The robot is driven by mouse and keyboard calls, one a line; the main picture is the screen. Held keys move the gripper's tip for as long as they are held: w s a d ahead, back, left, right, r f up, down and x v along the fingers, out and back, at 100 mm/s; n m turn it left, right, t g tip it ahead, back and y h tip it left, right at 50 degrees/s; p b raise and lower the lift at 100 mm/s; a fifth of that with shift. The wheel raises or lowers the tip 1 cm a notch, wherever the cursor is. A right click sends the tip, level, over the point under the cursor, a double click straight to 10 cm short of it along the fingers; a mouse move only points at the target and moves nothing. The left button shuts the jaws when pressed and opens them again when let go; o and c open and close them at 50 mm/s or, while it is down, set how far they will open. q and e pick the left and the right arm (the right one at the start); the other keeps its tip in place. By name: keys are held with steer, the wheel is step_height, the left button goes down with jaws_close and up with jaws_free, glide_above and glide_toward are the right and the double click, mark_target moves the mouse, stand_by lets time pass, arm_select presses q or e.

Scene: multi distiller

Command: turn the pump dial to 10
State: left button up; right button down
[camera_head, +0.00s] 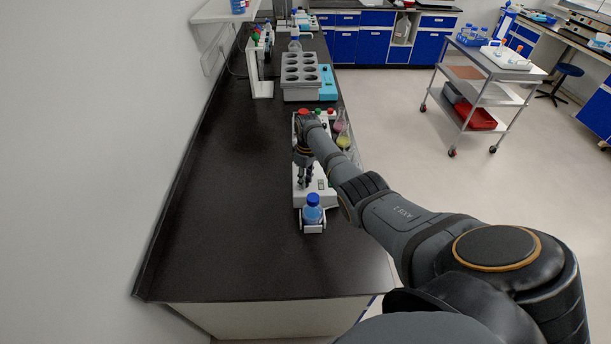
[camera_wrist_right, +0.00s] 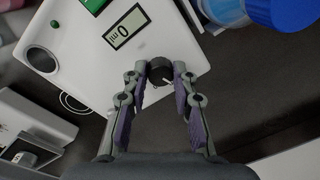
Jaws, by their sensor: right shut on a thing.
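The pump is a white box (camera_head: 324,188) on the black bench, partly covered by my right arm in the head view. In the right wrist view its white top (camera_wrist_right: 80,55) carries a small display (camera_wrist_right: 125,28) that appears to read 0. The dark round pump dial (camera_wrist_right: 159,76) sits near the edge of the top, with a light pointer mark on it. My right gripper (camera_wrist_right: 160,70) is shut on the dial, one finger on each side. In the head view the right gripper (camera_head: 305,182) points down at the pump; the dial is hidden there. My left gripper is not in view.
A blue-capped bottle (camera_head: 313,212) stands in a holder at the pump's near end, close to my gripper. Flasks (camera_head: 343,138) stand right of my wrist. A grey rack (camera_head: 300,73) stands farther back. The bench left of the pump is clear.

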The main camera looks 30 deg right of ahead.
mark_target(307, 180)
steer(key=shift+m+p, duration=0.75)
steer(key=shift+m, duration=0.95)
steer(key=c, duration=1.1)
jaws_free()
steer(key=shift+o, duration=0.2)
steer(key=shift+r, duration=0.1)
step_height(307, 180, up, 12)
steer(key=shift+d, duration=0.3)
